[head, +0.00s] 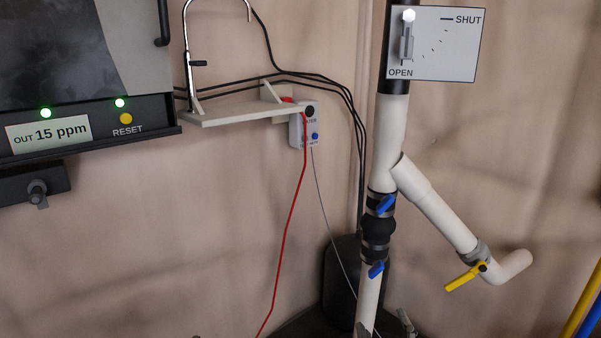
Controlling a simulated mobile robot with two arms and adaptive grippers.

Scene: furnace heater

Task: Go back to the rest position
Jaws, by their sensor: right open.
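My right gripper (385,328) shows only at the bottom edge, right of centre. Its two grey fingertips stand apart, with nothing seen between them. They appear close to the lower end of the white vertical pipe (393,130) and a dark cylinder (341,275); I cannot tell whether they touch. The rest of this gripper is cut off by the frame. My left gripper is not in view.
The pipe carries blue-handled valves (386,205) and a side branch with a yellow handle (465,278). A furnace panel (125,118) with green lights is at left. A small shelf (245,113), a meter box (304,125) and a red cable (292,205) are mid-picture.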

